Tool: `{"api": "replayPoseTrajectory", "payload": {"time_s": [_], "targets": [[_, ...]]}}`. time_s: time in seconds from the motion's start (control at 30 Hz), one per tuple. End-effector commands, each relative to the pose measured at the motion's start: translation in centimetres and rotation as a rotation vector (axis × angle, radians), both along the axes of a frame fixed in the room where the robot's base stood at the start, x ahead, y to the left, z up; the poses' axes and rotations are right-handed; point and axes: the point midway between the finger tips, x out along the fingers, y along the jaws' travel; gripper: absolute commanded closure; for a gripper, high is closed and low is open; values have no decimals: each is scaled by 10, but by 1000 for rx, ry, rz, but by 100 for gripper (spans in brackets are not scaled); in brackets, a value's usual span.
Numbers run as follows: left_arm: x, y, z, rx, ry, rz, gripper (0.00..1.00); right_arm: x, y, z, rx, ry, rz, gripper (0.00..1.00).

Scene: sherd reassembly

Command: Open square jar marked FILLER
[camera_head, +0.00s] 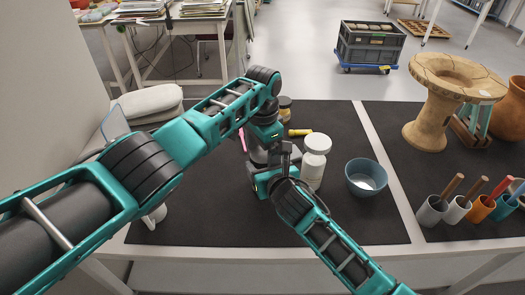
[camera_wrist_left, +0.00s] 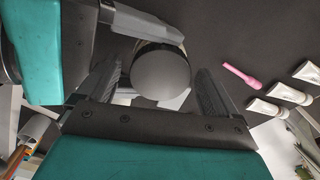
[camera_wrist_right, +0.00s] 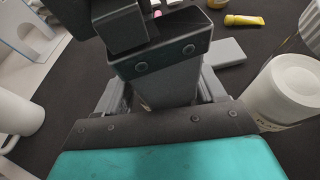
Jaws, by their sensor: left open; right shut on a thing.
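A round grey lid (camera_wrist_left: 160,75) with a dark side lies between the fingers of my left gripper (camera_wrist_left: 158,92) in the left wrist view. The fingers stand open on either side of it. My right gripper (camera_wrist_right: 160,92) is shut on the grey jar body (camera_wrist_right: 168,92), which shows only in part in the right wrist view, below my left gripper's palm. In the head view both grippers meet at the mat's middle, left (camera_head: 262,158) and right (camera_head: 278,172), and hide the jar. No FILLER marking is readable.
A white bottle (camera_head: 315,162) stands close right of my grippers, with a blue bowl (camera_head: 366,178) beyond it. A pink tool (camera_wrist_left: 240,76) and white tubes (camera_wrist_left: 285,92) are nearby.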

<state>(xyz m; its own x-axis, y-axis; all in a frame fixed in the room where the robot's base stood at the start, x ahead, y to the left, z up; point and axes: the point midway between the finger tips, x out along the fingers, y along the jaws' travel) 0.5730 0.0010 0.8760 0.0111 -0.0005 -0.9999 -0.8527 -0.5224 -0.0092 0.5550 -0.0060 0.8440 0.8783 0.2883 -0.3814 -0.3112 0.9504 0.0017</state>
Motion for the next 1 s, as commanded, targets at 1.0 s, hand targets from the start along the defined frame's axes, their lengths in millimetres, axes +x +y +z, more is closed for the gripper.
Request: {"api": "replayPoseTrajectory", "payload": {"time_s": [1.0], "targets": [[-1, 0, 65, 2, -1, -158, 10, -1, -4, -7, -16, 10, -5, 100]]}}
